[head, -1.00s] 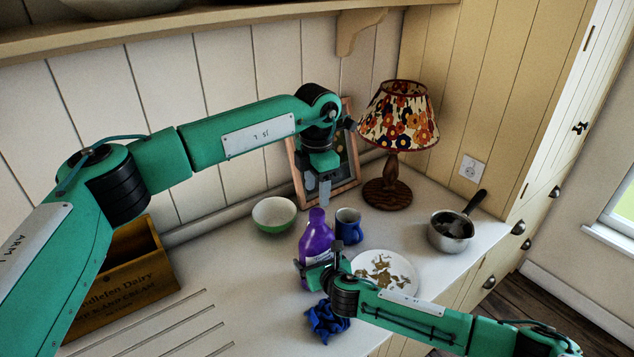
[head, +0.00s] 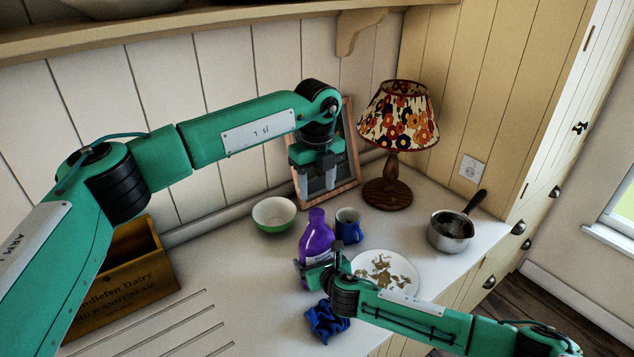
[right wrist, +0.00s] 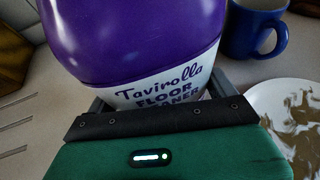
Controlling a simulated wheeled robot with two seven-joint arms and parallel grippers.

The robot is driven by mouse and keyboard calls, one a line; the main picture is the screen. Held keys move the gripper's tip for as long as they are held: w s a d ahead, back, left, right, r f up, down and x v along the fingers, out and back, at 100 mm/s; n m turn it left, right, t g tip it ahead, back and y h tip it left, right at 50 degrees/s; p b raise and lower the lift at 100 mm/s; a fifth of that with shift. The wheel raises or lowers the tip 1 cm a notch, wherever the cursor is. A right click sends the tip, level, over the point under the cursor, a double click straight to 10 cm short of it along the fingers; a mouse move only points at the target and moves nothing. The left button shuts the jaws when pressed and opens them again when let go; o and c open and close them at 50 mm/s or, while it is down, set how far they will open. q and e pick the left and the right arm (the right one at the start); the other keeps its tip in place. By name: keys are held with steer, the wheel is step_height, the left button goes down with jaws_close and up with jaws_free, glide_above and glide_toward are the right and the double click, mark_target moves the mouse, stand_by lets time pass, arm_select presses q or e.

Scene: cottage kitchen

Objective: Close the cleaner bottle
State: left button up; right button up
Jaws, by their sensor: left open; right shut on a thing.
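The purple cleaner bottle (head: 317,236) stands upright on the worktop. Its purple upper body and white label fill the right wrist view (right wrist: 140,40). My right gripper (head: 311,272) is shut around the bottle's lower part from the front. Its dark jaw parts show against the label in the right wrist view (right wrist: 155,103). My left gripper (head: 318,186) is open and empty, pointing down above the bottle top with a gap between them. The bottle's top looks purple and rounded. I cannot tell whether the cap is fully closed.
A blue mug (head: 348,227) stands close behind the bottle at right. A soiled plate (head: 407,290), blue cloth (head: 327,321), green-white bowl (head: 274,213), saucepan (head: 450,232), lamp (head: 388,192), picture frame (head: 346,172) and wooden crate (head: 120,290) surround it.

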mark_target(317, 212)
arm_select(q)
steer(key=n, duration=0.5)
steer(key=shift+r, duration=0.15)
steer(key=shift+f, duration=4.05)
